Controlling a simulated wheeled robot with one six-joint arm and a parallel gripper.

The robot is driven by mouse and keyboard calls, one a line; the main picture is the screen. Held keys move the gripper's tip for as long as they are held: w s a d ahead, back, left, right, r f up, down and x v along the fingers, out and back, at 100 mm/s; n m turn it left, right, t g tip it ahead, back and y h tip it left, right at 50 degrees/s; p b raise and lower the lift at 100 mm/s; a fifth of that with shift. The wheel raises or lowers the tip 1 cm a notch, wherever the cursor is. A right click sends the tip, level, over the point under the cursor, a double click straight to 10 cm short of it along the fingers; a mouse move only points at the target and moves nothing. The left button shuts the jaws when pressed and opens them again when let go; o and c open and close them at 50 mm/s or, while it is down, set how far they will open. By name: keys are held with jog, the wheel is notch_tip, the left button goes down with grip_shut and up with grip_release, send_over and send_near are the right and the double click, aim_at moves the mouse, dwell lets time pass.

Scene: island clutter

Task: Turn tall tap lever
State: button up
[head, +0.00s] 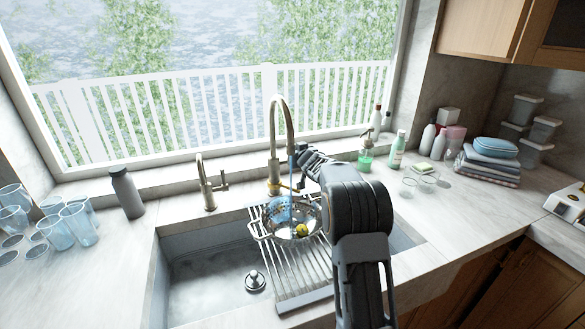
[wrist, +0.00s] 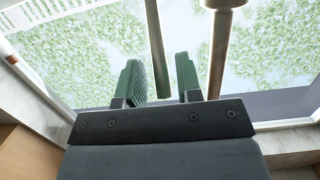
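The tall tap (head: 276,150) stands behind the sink, with its curved spout over a metal colander (head: 312,222). A bluish stream of water (head: 291,200) falls from the spout into the colander. In the wrist view, my gripper (wrist: 157,60) has its two green fingers apart. A thin brassy rod, which looks like the tall tap's lever (wrist: 156,45), lies between them, with a gap to the right finger. Contact with the left finger is unclear. The thicker tap body (wrist: 221,45) is right of the fingers. In the head view my arm hides the fingertips.
A shorter tap (head: 207,185) stands to the left. The colander holds a yellow item (head: 302,230) and sits on a drying rack (head: 300,275) across the sink (head: 200,275). A green soap bottle (head: 366,160) and glasses are right; a dark bottle (head: 126,190) and several glasses are left.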

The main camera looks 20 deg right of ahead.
jog(key=shift+s+f+t+b, duration=0.5)
jog(key=shift+f+t+b, duration=0.35)
jog(key=shift+b, duration=3.1)
jog(key=b, duration=0.3)
jog(key=shift+s+f+t, duration=0.1)
jog(key=shift+s+t, duration=0.1)
jog(key=shift+t, duration=0.15)
jog(key=shift+s+f+b, duration=0.1)
jog(key=shift+b, duration=0.9)
jog(key=shift+s+r+t+b, duration=0.2)
jog(key=shift+t+b, duration=0.2)
jog(key=shift+b, duration=0.2)
jog(key=shift+f+b, duration=0.2)
jog(key=shift+b, duration=0.25)
jog(key=b, duration=0.2)
jog(key=f+t+b, duration=0.1)
jog(key=b, duration=0.2)
jog(key=shift+s, duration=0.25)
jog(key=shift+t, duration=0.3)
